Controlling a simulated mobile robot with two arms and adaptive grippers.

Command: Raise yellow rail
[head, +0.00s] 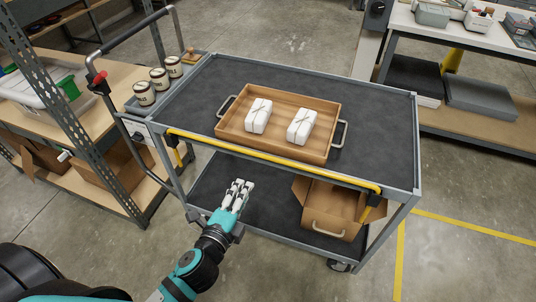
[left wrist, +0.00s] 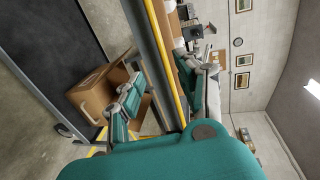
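The yellow rail (head: 275,159) runs along the near long side of the grey cart (head: 372,120), just below its top shelf edge. It also shows in the left wrist view (left wrist: 163,52), crossing between my two fingers as seen from there. My left gripper (head: 239,188) is in front of the cart, below the middle-left part of the rail in the head view, with a visible gap to it. In the left wrist view its fingers (left wrist: 160,80) stand wide apart with nothing held. My right gripper is in neither view.
A wooden tray (head: 226,126) with two white wrapped parcels sits on the top shelf. An open cardboard box (head: 328,213) is on the lower shelf at the right. Shelving (head: 112,190) stands close on the left.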

